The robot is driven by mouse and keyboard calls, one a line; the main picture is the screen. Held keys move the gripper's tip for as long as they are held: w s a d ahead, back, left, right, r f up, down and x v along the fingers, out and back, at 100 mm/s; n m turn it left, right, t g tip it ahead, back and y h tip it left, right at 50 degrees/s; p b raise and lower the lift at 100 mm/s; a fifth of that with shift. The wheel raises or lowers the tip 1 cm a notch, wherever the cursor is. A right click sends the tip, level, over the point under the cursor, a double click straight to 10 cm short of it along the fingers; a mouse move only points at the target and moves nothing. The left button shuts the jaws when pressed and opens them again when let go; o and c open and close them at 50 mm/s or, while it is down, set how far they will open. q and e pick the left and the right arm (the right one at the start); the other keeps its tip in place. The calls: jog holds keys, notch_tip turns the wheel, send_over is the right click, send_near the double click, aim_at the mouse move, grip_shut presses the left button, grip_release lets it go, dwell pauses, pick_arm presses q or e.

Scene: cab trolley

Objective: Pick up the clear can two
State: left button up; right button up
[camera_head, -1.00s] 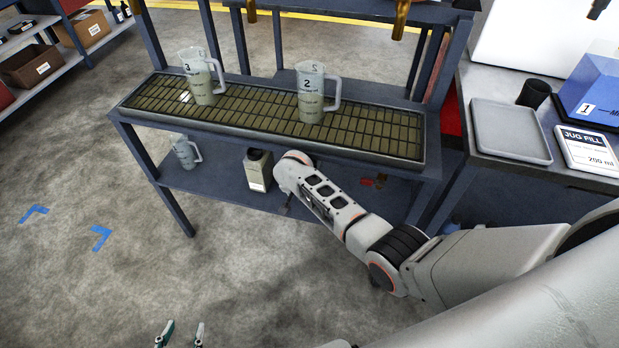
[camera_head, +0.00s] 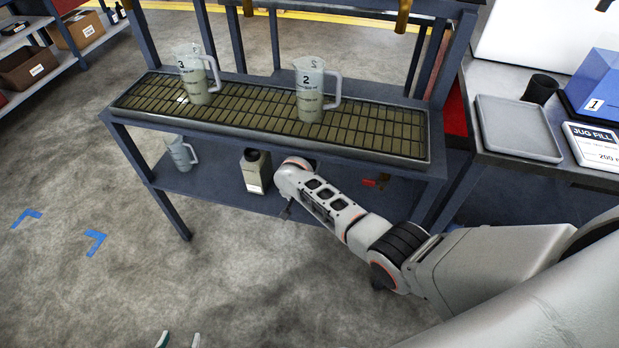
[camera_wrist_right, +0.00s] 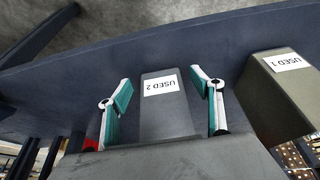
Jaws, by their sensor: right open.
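In the right wrist view a dark grey can (camera_wrist_right: 167,118) with a label "USED 2" stands between the fingers of my right gripper (camera_wrist_right: 163,82). The gripper is open, one finger on each side, with gaps to the can. I see no can marked "clear". A clear jug (camera_head: 310,98) marked 2 stands upright on the slatted rack top, with its handle to the right. My right arm reaches to the lower shelf in the head view, where its fingers are hidden. The tips of my left gripper (camera_head: 179,341) show apart at the bottom edge, with nothing visible between them.
An olive can (camera_wrist_right: 283,95) marked "USED 1" is right of the gripper in the wrist view. Jug 3 (camera_head: 198,82) stands on the rack top (camera_head: 245,112); another jug (camera_head: 182,154) is on the lower shelf (camera_head: 212,187). A grey tray (camera_head: 517,128) lies on the right bench.

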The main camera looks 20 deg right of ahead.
jog(key=shift+f, duration=0.1)
jog(key=c, duration=1.2)
jog(key=shift+c, duration=0.2)
